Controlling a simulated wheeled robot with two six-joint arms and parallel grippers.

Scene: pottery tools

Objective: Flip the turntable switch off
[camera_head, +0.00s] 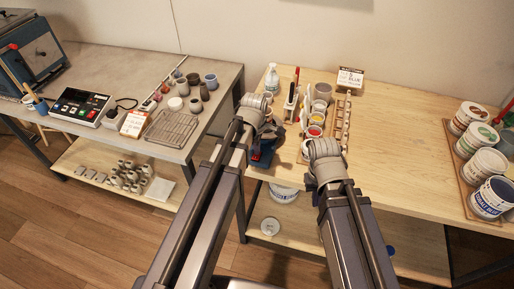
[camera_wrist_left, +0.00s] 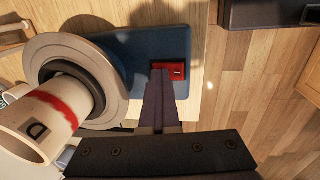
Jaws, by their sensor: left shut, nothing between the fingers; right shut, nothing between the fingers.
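The red turntable switch (camera_wrist_left: 178,70) sits at the edge of the blue turntable base (camera_wrist_left: 143,47) in the left wrist view. My left gripper (camera_wrist_left: 162,72) is shut and empty, its fingertips right at the switch's left side. I cannot tell whether they touch it. A pot with a red band and a dark mark (camera_wrist_left: 32,122) stands on the round grey wheel (camera_wrist_left: 40,48). In the head view the blue base (camera_head: 263,158) is partly hidden by my left arm. My right gripper (camera_head: 322,152) is shut over the wooden table; its fingertips are hard to see.
Paint pots (camera_head: 316,117), a spray bottle (camera_head: 272,78) and a card box (camera_head: 350,78) stand behind the grippers. Paint buckets (camera_head: 484,167) line the right end. The wooden tabletop (camera_head: 410,130) between is clear. A grey table (camera_head: 110,65) with pottery stands at left.

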